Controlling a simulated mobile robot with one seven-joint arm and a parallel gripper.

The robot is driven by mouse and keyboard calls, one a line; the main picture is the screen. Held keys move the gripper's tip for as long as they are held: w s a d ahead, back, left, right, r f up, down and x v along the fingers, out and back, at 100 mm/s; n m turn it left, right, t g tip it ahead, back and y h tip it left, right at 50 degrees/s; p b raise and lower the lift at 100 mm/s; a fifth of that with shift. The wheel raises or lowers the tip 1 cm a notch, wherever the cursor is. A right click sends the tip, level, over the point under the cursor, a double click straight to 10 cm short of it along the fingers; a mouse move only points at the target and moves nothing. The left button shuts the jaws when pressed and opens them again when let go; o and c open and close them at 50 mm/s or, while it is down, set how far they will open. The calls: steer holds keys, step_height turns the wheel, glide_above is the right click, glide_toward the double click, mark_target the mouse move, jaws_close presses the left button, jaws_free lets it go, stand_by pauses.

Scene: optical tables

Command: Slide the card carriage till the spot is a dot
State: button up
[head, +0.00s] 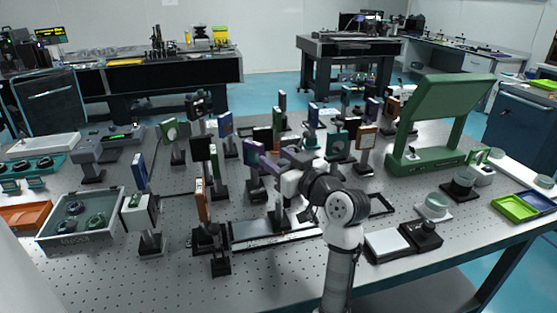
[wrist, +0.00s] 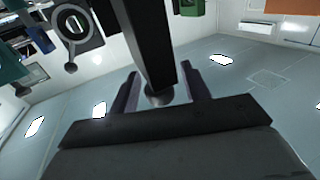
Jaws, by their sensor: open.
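In the wrist view my gripper (wrist: 160,72) is open, with one finger on each side of a dark post (wrist: 145,35). The post ends in a round dark knob (wrist: 158,97) between the fingers. Contact with either finger is not clear. In the head view my arm reaches over a long rail (head: 275,238) on the near middle of the table, and it hides the fingertips and part of what stands there. I cannot tell which upright plate is the carriage's card. I cannot make out a light spot on any card.
Many post-mounted optics crowd the perforated table (head: 120,285), including an orange-brown plate (head: 202,200) left of the rail. A green frame (head: 440,120) stands at right. A grey bin (head: 80,222) is at left, and a white-topped box (head: 387,243) sits right of my arm.

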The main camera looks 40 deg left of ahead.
steer(key=b+v, duration=0.3)
steer(key=v, duration=1.1)
steer(key=shift+a+r, duration=0.1)
